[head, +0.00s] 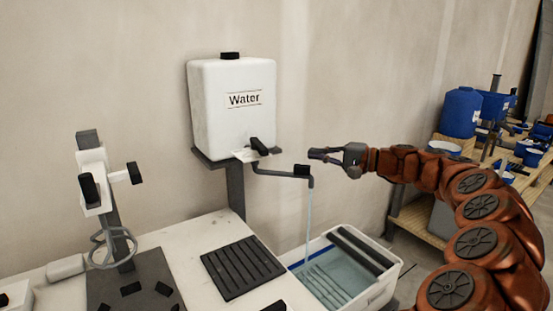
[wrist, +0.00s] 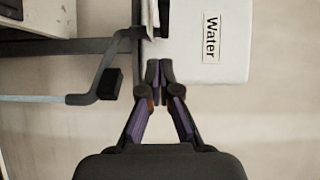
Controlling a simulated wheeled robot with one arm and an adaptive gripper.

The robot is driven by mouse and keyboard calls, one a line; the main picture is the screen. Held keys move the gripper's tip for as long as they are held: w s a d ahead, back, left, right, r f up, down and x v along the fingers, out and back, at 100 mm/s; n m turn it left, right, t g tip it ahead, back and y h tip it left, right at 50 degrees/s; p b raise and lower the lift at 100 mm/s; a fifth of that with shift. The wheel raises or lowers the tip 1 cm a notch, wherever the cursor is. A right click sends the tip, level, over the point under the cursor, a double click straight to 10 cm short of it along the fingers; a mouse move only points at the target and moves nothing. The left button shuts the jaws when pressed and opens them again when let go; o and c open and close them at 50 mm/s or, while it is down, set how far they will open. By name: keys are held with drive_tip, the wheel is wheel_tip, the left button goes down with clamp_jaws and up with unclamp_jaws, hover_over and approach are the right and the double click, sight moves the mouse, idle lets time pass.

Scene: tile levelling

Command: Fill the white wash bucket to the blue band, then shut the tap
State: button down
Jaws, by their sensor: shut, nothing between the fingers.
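The white wash bucket (head: 383,291) stands low at the right end of the worktop. A blue band (head: 312,255) shows on its inner wall, and the water (head: 345,272) inside appears to lie below it. A thin water stream (head: 308,220) falls from the grey spout (head: 280,173) into the bucket, so the tap is running. The black tap lever (head: 262,146) sits at the front of the water tank (head: 215,125). My gripper (head: 312,154) is shut and empty, right of the lever and just above the spout's end. The wrist view shows its fingertips (wrist: 158,66) together, the spout (wrist: 103,72) beside them.
A ribbed dark mat (head: 243,268) lies on the worktop (head: 195,240). A mixer stand (head: 112,200) is at the left. Dark rollers (head: 362,250) lie across the bucket's top. Wooden shelving (head: 420,222) with blue containers (head: 461,112) stands at the right.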

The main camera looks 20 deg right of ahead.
drive_tip(key=d, duration=0.2)
drive_tip(key=p, duration=0.2)
approach(259, 146)
drive_tip(key=w+a+f, duration=0.1)
drive_tip(key=w+a, duration=0.1)
drive_tip(key=w, duration=0.3)
drive_tip(key=shift+w+a+f+m+t, duration=0.15)
drive_tip(key=shift+a+m+t, duration=0.2)
drive_tip(key=shift+a, duration=0.3)
drive_tip(key=shift+a+f+t+b, duration=0.15)
drive_tip(key=shift+t+b, duration=0.1)
drive_tip(key=shift+b, duration=0.3)
